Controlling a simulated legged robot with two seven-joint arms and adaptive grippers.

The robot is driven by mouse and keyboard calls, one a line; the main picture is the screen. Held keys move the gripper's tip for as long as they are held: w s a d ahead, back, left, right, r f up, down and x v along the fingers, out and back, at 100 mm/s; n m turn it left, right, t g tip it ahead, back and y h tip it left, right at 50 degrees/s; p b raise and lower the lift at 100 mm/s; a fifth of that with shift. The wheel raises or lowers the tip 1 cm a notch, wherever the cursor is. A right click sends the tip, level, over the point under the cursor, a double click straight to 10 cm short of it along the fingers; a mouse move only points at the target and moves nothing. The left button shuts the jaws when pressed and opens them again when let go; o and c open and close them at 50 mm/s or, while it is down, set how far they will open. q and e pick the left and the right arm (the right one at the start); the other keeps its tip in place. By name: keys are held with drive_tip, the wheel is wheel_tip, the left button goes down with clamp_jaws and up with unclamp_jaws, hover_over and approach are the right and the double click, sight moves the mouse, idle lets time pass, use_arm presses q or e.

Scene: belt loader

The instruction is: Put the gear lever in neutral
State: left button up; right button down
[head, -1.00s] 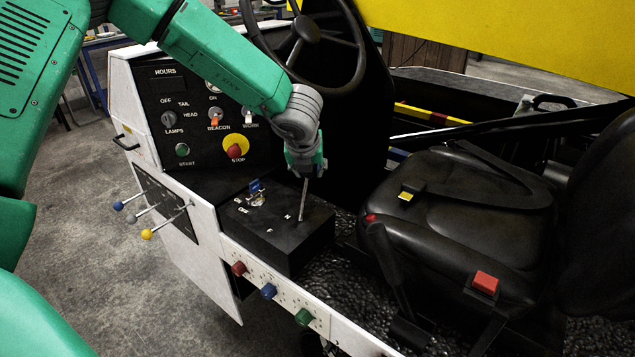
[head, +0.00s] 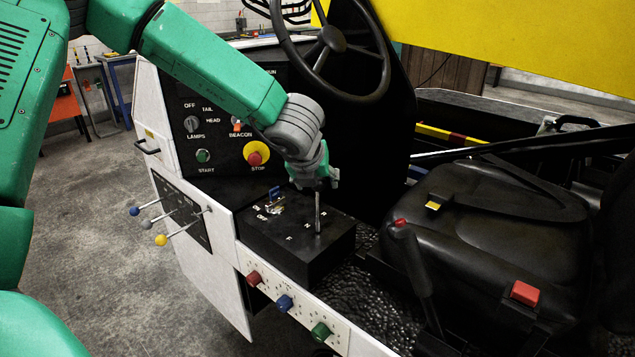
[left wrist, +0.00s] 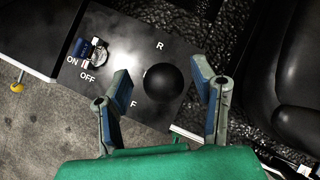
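The gear lever (head: 318,212) is a thin metal rod standing on a black box (head: 285,249). Its round black knob (left wrist: 163,83) shows in the left wrist view, between the letters R and F on the box top. My left gripper (head: 316,184) is at the top of the lever, coming from above and hiding the knob in the head view. In the left wrist view its two fingers (left wrist: 160,68) are apart, one on each side of the knob, with a visible gap to each. I cannot tell the lever's exact gear position. My right gripper is not in view.
A blue key switch (head: 275,200) marked ON and OFF sits on the same box. A black seat (head: 490,215) stands to the right. The steering wheel (head: 330,45) and dash panel with a red stop button (head: 256,157) lie behind. Coloured knobs line the front edge.

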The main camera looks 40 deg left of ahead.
use_arm(q)
drive_tip(key=v, duration=1.1)
drive_tip(key=shift+s+r, duration=0.2)
drive_tip(key=shift+r, duration=0.1)
drive_tip(key=shift+d, duration=0.1)
